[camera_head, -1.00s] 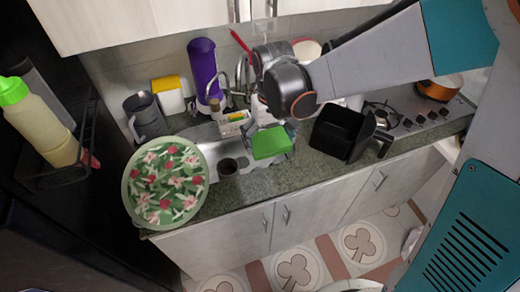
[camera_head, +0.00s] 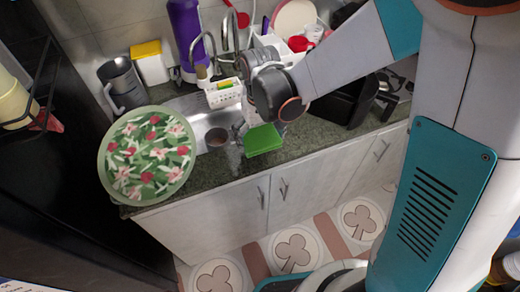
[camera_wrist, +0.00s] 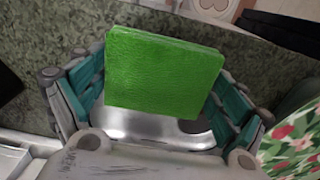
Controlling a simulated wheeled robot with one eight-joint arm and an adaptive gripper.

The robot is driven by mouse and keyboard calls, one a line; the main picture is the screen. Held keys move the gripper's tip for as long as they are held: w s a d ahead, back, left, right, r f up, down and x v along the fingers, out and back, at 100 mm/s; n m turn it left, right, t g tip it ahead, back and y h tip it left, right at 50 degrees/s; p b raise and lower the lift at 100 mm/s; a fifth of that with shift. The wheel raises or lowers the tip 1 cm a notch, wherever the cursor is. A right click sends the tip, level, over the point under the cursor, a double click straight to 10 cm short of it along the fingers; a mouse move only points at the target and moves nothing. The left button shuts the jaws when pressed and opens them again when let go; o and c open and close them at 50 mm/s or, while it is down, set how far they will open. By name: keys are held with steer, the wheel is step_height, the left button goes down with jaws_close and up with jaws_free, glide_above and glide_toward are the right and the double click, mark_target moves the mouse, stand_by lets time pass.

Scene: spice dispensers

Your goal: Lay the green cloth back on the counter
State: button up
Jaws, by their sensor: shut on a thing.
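The green cloth (camera_head: 262,139) is a flat, thick green square held near the counter's front edge, just right of the sink. My gripper (camera_head: 272,118) is above it, shut on it. In the wrist view the cloth (camera_wrist: 162,72) lies between the teal fingers of my gripper (camera_wrist: 160,98), with dark green speckled counter (camera_wrist: 60,35) behind it. The gap between cloth and counter is hard to judge. The counter (camera_head: 225,173) also shows in the head view.
A floral round tray (camera_head: 147,155) stands at the left front. The sink (camera_head: 205,119) is behind the cloth, with a white caddy (camera_head: 224,95) by it. A black bin (camera_head: 340,103) stands to the right. Counter between cloth and bin is clear.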

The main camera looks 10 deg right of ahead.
mark_target(260, 146)
steer(key=shift+f+b, duration=1.45)
steer(key=shift+f, duration=0.75)
steer(key=shift+f, duration=0.2)
steer(key=o, duration=1.1)
steer(key=shift+r, duration=0.1)
step_height(260, 146, up, 12)
steer(key=p, duration=0.4)
steer(key=shift+s+r, duration=0.1)
steer(key=shift+r, duration=0.05)
